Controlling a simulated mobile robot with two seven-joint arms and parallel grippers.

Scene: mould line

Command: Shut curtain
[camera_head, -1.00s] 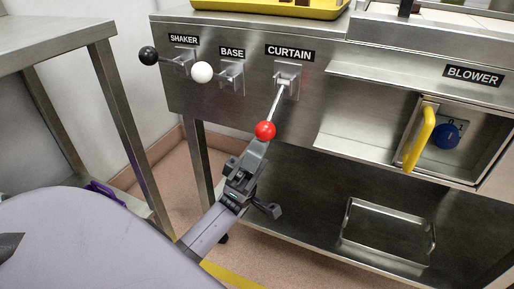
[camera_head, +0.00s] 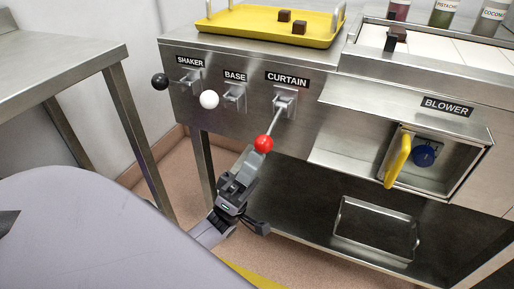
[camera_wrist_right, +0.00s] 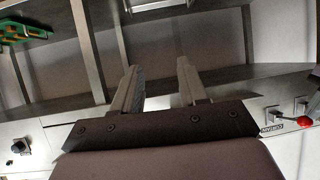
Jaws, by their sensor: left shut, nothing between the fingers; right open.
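The CURTAIN lever has a red ball knob (camera_head: 263,143) on a thin metal rod, which comes from a bracket (camera_head: 285,103) under the CURTAIN label (camera_head: 287,79). The rod slants down and toward me. My left gripper (camera_head: 256,154) is shut and empty, with its tip right below the red knob. It touches or almost touches the knob; I cannot tell which. In the right wrist view, my right gripper (camera_wrist_right: 158,75) is open and empty. A red knob (camera_wrist_right: 306,121) shows at that view's right edge, well away from the fingers.
The black SHAKER knob (camera_head: 160,82) and white BASE knob (camera_head: 209,99) stick out left of the CURTAIN lever. The BLOWER box with a yellow handle (camera_head: 398,161) is to the right. A steel table (camera_head: 70,55) stands left.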

